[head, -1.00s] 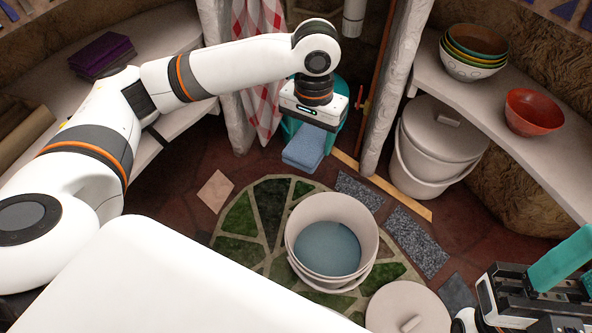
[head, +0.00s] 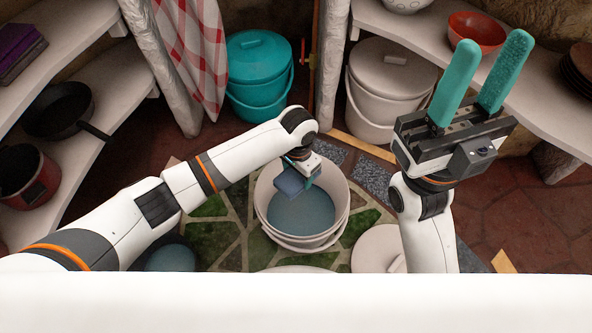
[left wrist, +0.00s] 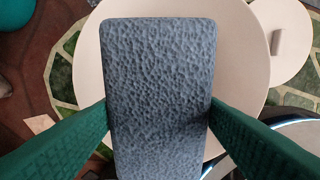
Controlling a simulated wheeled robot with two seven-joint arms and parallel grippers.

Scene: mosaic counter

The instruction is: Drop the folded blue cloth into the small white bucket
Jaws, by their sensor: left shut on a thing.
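The folded blue cloth (head: 290,184) is in my left gripper (head: 301,181), over the left part of the small white bucket's mouth in the head view. How far the cloth is above the rim is hard to tell. My right gripper (head: 480,80) is raised at the right, its teal fingers apart and empty.
A round lid (head: 376,247) lies right of the bucket. A teal lidded bucket (head: 258,75) and a larger white lidded bucket (head: 390,80) stand behind. Shelves on both sides hold a pan (head: 58,110), a red pot (head: 30,178) and a red bowl (head: 477,32).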

